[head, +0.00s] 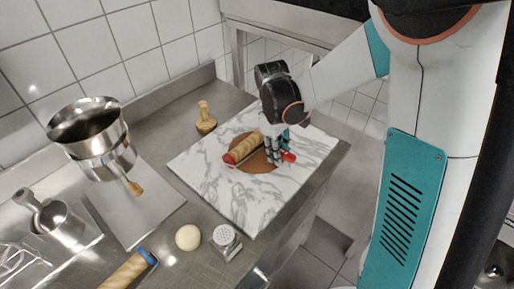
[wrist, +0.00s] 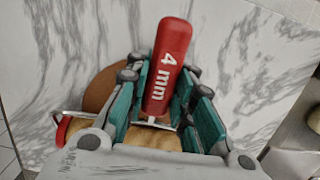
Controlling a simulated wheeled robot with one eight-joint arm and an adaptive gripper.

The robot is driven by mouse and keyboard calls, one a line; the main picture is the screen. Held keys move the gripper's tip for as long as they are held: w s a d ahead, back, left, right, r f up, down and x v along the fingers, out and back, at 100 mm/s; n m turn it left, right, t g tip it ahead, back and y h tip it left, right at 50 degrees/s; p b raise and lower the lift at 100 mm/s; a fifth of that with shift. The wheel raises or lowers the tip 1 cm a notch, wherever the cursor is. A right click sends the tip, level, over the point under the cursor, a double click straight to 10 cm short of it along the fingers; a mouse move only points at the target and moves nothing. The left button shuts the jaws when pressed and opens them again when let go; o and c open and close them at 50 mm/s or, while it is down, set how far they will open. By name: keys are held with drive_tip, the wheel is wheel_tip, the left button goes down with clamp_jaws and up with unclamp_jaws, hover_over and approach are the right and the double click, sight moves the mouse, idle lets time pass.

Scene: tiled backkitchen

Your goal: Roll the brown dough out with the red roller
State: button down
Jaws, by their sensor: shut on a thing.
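The red roller (head: 245,147) has a pale wooden barrel and red ends, and lies over the brown dough (head: 262,164) on the white marble board. My gripper (head: 277,155) points down at its right end. In the wrist view, my teal fingers (wrist: 160,95) are shut around the red handle (wrist: 168,65), marked "4 mm". The roller's barrel (wrist: 160,138) shows below, partly hidden by my gripper. The dough (wrist: 98,92) is a flat round patch, partly covered by roller and fingers. I cannot tell if the barrel touches it.
The marble board (head: 205,165) has free room around the dough. A wooden stamp (head: 206,118) stands behind it. A pale dough ball (head: 188,237), a shaker (head: 225,238) and a blue-ended roller (head: 125,272) are in front. Metal pots (head: 88,125) stand left.

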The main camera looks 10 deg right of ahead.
sight(295, 157)
drive_tip(key=shift+s+d, duration=0.65)
drive_tip(key=shift+s, duration=0.25)
drive_tip(key=shift+s+d+f, duration=0.3)
drive_tip(key=shift+s+d, duration=0.2)
drive_tip(key=shift+s, duration=0.25)
drive_tip(key=shift+s+d+r, duration=0.15)
drive_tip(key=shift+s+d, duration=0.45)
drive_tip(key=shift+s, duration=0.25)
drive_tip(key=shift+s+d+f+b, duration=0.35)
drive_tip(key=shift+s+d, duration=0.25)
drive_tip(key=shift+s, duration=0.2)
drive_tip(key=shift+s+d+r, duration=0.15)
drive_tip(key=shift+s+d, duration=0.45)
drive_tip(key=shift+s, duration=0.15)
wheel_tip(295, 157, up, 8)
drive_tip(key=p, duration=0.6)
